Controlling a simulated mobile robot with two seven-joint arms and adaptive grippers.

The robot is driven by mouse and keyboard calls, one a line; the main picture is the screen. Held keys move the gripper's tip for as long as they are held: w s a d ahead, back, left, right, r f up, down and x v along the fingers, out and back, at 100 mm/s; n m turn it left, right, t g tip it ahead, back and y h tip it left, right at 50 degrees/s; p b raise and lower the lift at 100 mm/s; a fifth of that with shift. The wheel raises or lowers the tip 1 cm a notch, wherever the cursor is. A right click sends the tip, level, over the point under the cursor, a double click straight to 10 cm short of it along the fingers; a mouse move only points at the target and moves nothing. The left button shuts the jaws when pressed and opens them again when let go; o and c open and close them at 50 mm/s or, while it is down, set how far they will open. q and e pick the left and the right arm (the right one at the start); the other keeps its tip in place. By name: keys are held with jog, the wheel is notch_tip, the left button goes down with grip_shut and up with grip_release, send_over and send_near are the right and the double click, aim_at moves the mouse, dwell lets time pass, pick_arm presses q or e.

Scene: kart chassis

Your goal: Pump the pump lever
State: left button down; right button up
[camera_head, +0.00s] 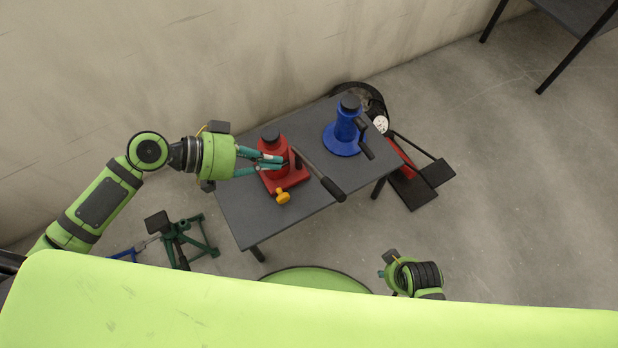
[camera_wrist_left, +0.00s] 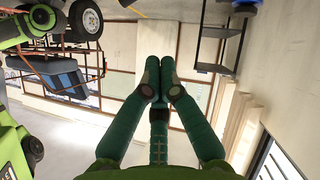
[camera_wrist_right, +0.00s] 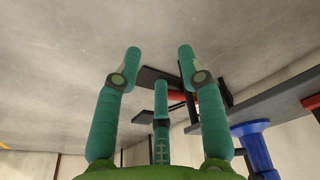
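A red jack (camera_head: 286,179) with a yellow knob (camera_head: 283,197) stands on the dark table. A long lever with a black grip (camera_head: 333,189) slants from it toward the lower right. My left gripper (camera_head: 284,161) comes in from the left and overlaps the red jack's body; its height and any contact are unclear. In the left wrist view its fingertips (camera_wrist_left: 158,70) are together with nothing visible between them, and the red jack does not show. My right gripper (camera_wrist_right: 160,58) is spread open and empty. In the head view, only its wrist end shows, below the table; its fingers are hidden.
A blue jack (camera_head: 342,138) with a short dark handle stands to the right on the same table (camera_head: 240,205). A black and red pedal-like frame (camera_head: 420,178) lies on the floor right of the table. A green stand (camera_head: 180,240) is at lower left.

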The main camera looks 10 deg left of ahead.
pick_arm(q)
jog(key=shift+d, duration=0.1)
jog(key=b, duration=0.1)
send_over(328, 188)
jog(key=w+a, duration=0.2)
jog(key=a, duration=0.1)
notch_tip(328, 188, down, 5)
jog(key=shift+s+d+f+b, duration=0.1)
jog(key=shift+s+d+f, duration=0.1)
jog(key=shift+f, duration=0.35)
jog(key=shift+s+d+f+b, duration=0.15)
jog(key=shift+f, duration=0.4)
jog(key=shift+s+d+f+b, duration=0.1)
jog(key=shift+s+d+f, duration=0.1)
jog(key=shift+f, duration=0.35)
pick_arm(e)
jog(key=shift+w+r, duration=0.2)
jog(key=shift+r, duration=0.5)
jog(key=shift+w+r, duration=0.25)
jog(key=shift+r, duration=0.4)
jog(key=shift+w+r, duration=0.2)
jog(key=shift+r, duration=0.5)
